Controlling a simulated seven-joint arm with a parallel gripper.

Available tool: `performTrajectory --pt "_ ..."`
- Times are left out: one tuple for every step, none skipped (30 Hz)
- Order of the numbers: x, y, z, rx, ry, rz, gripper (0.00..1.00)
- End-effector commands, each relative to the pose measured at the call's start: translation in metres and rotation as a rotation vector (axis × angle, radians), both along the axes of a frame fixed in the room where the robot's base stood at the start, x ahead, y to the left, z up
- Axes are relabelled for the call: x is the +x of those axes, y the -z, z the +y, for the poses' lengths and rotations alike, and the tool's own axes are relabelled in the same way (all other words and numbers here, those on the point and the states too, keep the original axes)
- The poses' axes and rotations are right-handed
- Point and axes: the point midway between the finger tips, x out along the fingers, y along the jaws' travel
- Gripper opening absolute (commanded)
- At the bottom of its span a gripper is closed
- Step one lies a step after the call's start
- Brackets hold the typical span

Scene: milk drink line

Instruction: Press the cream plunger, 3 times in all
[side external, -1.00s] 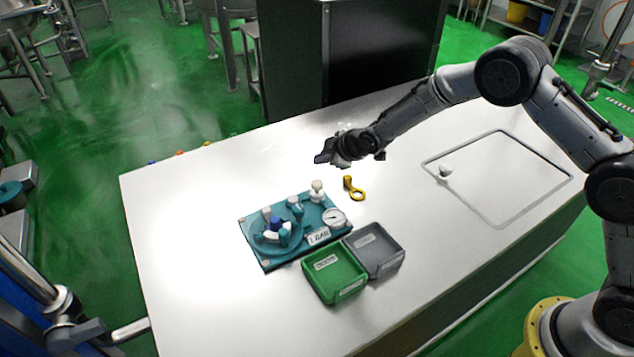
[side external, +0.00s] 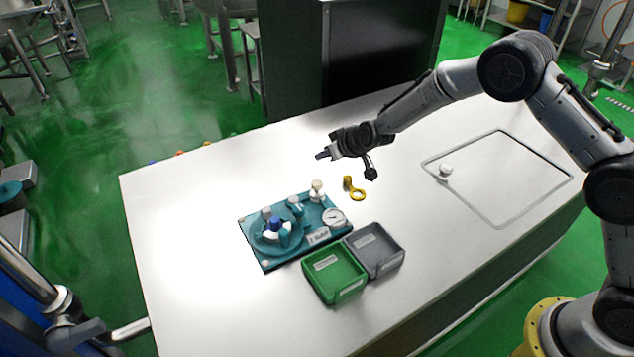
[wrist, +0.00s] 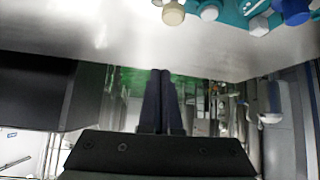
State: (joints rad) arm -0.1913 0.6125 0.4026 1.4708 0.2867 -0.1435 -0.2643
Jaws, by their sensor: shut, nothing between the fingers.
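The cream plunger (side external: 317,186) stands upright at the far right corner of the teal device plate (side external: 271,261), on a white base. In the wrist view the cream knob (wrist: 173,14) shows at the top edge, partly cut off. My gripper (side external: 321,156) is shut and empty, raised above the table beyond the plunger and apart from it.
A round gauge (side external: 334,217) and a blue-centred dial (side external: 276,224) sit on the plate. A yellow ring-ended tool (side external: 355,190) lies right of the plunger. Green (side external: 334,277) and grey (side external: 374,250) bins stand in front. A white knob (side external: 445,169) sits inside an outlined rectangle at right.

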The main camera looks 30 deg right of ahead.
Motion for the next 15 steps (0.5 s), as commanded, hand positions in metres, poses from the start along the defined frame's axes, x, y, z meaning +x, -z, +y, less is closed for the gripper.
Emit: performTrajectory --pt "0.000 -0.004 0.001 0.090 0.097 0.011 0.00" --pt "0.000 -0.006 0.001 0.145 0.158 0.018 0.00" --pt "0.000 -0.008 0.002 0.215 0.234 0.028 0.00" --pt "0.000 -0.010 0.002 0.266 0.289 0.034 0.00" --pt "0.000 -0.011 0.002 0.314 0.340 0.040 0.00" --pt "-0.001 -0.014 0.003 0.371 0.400 0.046 0.00" --pt "-0.001 -0.015 0.004 0.410 0.442 0.050 0.00" --pt "-0.001 -0.017 0.004 0.444 0.478 0.055 0.00" --pt "-0.001 -0.019 0.005 0.484 0.521 0.059 0.00" --pt "-0.001 -0.020 0.006 0.508 0.545 0.061 0.00" --pt "-0.001 -0.022 0.007 0.530 0.567 0.063 0.00" --pt "-0.001 -0.023 0.008 0.550 0.585 0.064 0.00" --pt "-0.001 -0.024 0.009 0.561 0.597 0.065 0.00" --pt "-0.001 -0.026 0.010 0.570 0.604 0.065 0.00" --pt "0.000 -0.028 0.012 0.579 0.608 0.064 0.00"
